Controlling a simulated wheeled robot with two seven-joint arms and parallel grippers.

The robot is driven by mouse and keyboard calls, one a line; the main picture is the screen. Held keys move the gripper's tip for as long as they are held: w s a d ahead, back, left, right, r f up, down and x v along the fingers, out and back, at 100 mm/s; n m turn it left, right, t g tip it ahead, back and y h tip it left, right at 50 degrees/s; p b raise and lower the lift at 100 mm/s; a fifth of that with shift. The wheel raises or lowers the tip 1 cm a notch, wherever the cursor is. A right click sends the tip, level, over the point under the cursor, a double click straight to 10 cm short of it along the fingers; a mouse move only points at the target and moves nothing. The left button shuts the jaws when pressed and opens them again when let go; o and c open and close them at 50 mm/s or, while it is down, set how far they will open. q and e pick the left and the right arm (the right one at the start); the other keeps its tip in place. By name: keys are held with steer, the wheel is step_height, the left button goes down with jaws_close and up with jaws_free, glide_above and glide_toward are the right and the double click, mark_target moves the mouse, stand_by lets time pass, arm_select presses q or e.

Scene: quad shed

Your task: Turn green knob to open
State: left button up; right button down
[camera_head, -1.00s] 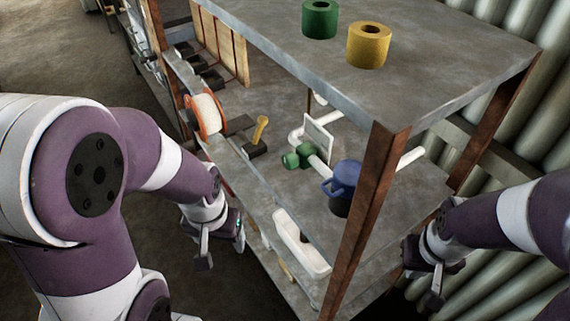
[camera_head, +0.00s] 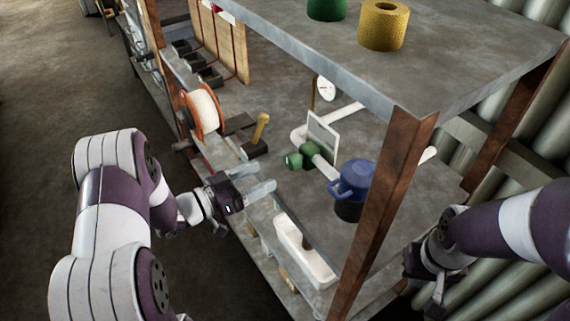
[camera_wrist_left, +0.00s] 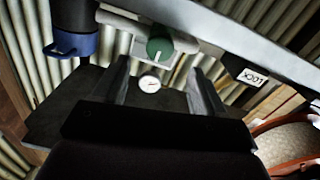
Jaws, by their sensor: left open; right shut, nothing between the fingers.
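The green knob (camera_head: 293,160) sits on a white pipe (camera_head: 321,166) on the middle shelf, left of a blue pot-like thing. In the left wrist view the green knob (camera_wrist_left: 158,47) faces the camera, with a pale line across its face, beyond the fingertips and between them. My left gripper (camera_head: 258,186) is open and empty at the shelf's front edge, to the left of the knob and apart from it. Its two fingers (camera_wrist_left: 158,88) show in the left wrist view. My right gripper (camera_head: 436,301) is shut and empty, outside the rack at the lower right.
A rusty post (camera_head: 385,205) stands at the rack's front corner, right of the blue pot (camera_head: 352,183). A yellow-handled lever (camera_head: 259,131) and an orange spool (camera_head: 203,112) are on the left. A white tray (camera_head: 305,252) lies below. A round gauge (camera_wrist_left: 149,84) shows near the knob.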

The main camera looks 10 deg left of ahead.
mark_target(287, 164)
arm_select(q)
steer(key=x, duration=0.8)
steer(key=shift+w+a, duration=0.1)
steer(key=c, duration=1.1)
